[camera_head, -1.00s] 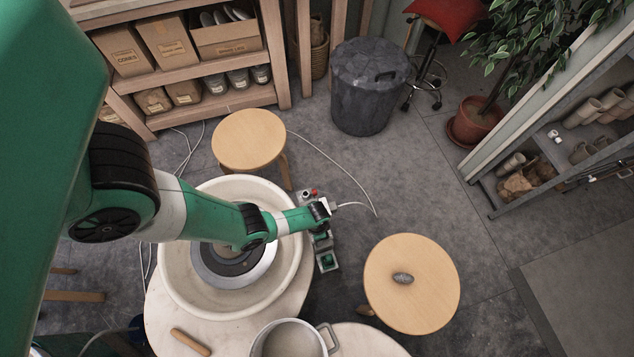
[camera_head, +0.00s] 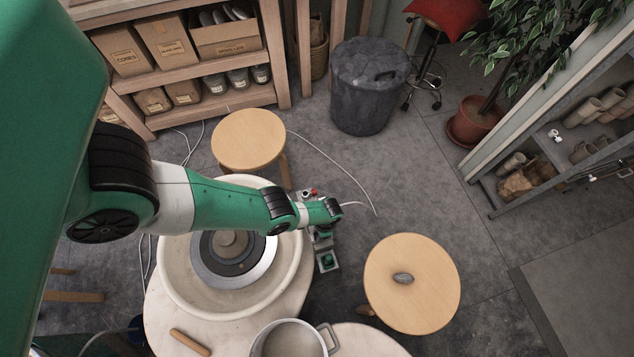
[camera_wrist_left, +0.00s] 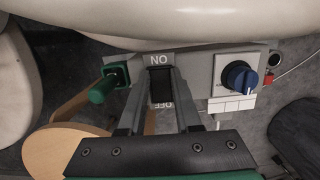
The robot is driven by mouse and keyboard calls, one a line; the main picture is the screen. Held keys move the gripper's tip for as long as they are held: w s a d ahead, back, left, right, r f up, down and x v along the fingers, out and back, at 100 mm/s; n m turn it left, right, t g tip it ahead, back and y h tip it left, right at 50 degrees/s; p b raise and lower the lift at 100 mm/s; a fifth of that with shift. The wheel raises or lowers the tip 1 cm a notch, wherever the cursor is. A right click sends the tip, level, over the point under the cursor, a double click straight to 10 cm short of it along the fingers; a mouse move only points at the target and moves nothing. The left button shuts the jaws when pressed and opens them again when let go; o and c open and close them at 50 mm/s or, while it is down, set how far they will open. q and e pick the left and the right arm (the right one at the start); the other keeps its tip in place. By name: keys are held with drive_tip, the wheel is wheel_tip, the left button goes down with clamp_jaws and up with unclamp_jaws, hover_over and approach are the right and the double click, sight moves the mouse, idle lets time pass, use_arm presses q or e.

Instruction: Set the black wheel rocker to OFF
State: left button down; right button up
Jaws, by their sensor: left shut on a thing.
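The black wheel rocker (camera_wrist_left: 161,86) is on the grey control box (camera_wrist_left: 203,68) beside the wheel in the left wrist view. Its ON label is at the wheel side and its OFF label at the near side, both upside down. My left gripper (camera_wrist_left: 160,78) has one finger on each side of the rocker and is shut on it. The fingers and rocker overlap, so its tilt is hard to read. In the head view my left gripper (camera_head: 323,230) is over the control box (camera_head: 328,265), where my wrist hides the rocker. My right gripper is not in view.
A green handle (camera_wrist_left: 104,88) and a blue knob (camera_wrist_left: 239,76) flank the rocker. The pale wheel basin (camera_head: 172,285) is close beside the box. Wooden stools (camera_head: 430,300) stand to the right and behind. A white cable lies on the floor.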

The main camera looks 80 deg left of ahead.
use_arm(q)
drive_tip(key=shift+w+a+f+g+b, duration=0.1)
drive_tip(key=shift+w+f+g+b, duration=0.25)
drive_tip(key=shift+b, duration=0.45)
drive_tip(key=shift+r+g+b, duration=0.2)
drive_tip(key=shift+g+b, duration=0.05)
drive_tip(key=shift+b, duration=0.05)
drive_tip(key=shift+s+r, duration=0.1)
drive_tip(key=shift+r, duration=0.1)
drive_tip(key=c, duration=0.6)
unclamp_jaws()
drive_tip(key=shift+r, duration=0.1)
